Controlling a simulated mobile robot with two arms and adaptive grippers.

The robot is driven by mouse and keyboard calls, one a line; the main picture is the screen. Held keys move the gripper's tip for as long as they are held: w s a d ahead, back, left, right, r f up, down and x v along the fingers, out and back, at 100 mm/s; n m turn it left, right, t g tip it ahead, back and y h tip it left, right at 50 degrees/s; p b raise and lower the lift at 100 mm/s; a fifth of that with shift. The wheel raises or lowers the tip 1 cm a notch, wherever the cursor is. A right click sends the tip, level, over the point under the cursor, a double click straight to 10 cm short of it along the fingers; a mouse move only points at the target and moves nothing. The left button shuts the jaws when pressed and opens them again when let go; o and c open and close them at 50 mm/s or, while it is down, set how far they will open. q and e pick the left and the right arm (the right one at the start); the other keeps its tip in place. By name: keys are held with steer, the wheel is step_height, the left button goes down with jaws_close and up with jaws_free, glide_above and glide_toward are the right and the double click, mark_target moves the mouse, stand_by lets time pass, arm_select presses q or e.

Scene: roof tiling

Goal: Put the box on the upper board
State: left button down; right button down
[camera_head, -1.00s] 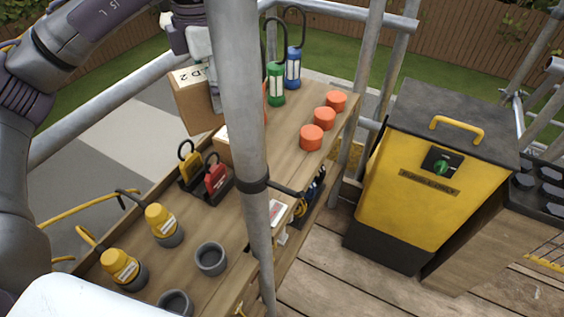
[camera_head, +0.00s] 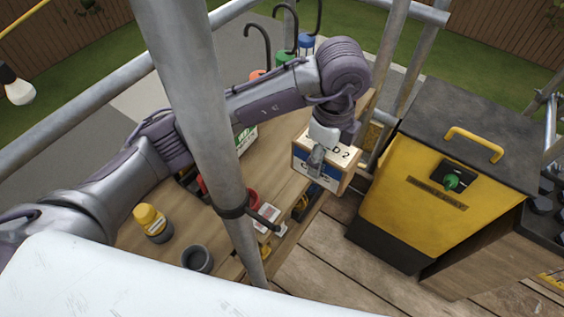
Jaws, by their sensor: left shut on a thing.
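My left gripper (camera_head: 317,158) is shut on a cardboard box (camera_head: 340,157) with a printed label ending in "D 2". It holds the box near the right edge of the wooden upper board (camera_head: 272,160). I cannot tell whether the box touches the board. My left arm reaches across the board and hides much of it. My right gripper is not in view.
A grey upright pole (camera_head: 205,120) crosses the view in front of the board. A yellow lamp (camera_head: 150,220) and a grey cup (camera_head: 196,258) stand at the near left. A yellow cabinet (camera_head: 415,215) stands at the right.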

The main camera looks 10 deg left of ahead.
arm_select(q)
steer(key=shift+w+a+f, duration=0.1)
steer(key=shift+a+f, duration=0.1)
steer(key=w+a+f, duration=0.1)
steer(key=a+f, duration=0.2)
steer(key=w+a+f+p, duration=0.1)
steer(key=w+a+f, duration=0.1)
steer(key=a+f, duration=0.1)
steer(key=w+a+f+p, duration=0.1)
steer(key=w+a+f, duration=0.1)
steer(key=a+f, duration=0.1)
steer(key=shift+w+a+f, duration=0.15)
steer(key=shift+a+f, duration=0.15)
steer(key=shift+f, duration=0.45)
steer(key=shift+f, duration=0.2)
steer(key=shift+c, duration=1.1)
jaws_free()
steer(key=shift+r, duration=0.1)
